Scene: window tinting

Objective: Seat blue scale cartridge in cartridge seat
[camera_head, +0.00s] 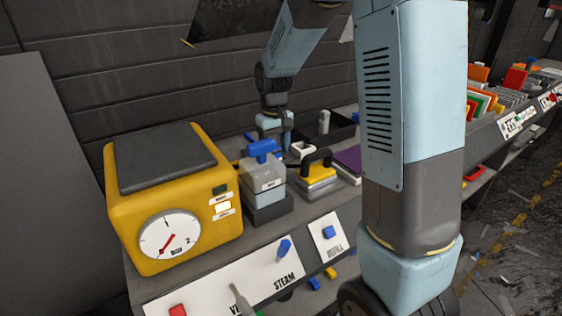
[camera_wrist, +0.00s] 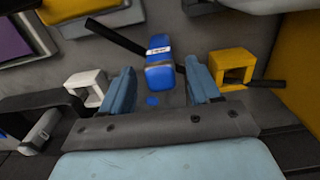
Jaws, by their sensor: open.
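In the wrist view, a blue block with a white label, which looks like the blue scale cartridge (camera_wrist: 160,68), lies between my fingers with gaps at both sides. My gripper (camera_wrist: 163,85) is open and not closed on it. In the head view, my gripper (camera_head: 274,138) points down behind a grey tank (camera_head: 266,180) topped by a blue T-shaped piece (camera_head: 262,147). I cannot tell whether that blue piece is the cartridge. A hollow yellow block (camera_wrist: 232,66) stands right of my fingers in the wrist view; I cannot tell whether it is the cartridge seat.
A yellow machine (camera_head: 172,200) with a dial fills the bench's left end. A yellow iron (camera_head: 316,176) with a black handle stands right of the tank. A hollow white block (camera_wrist: 87,86) and a dark tray (camera_wrist: 40,103) lie left in the wrist view.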

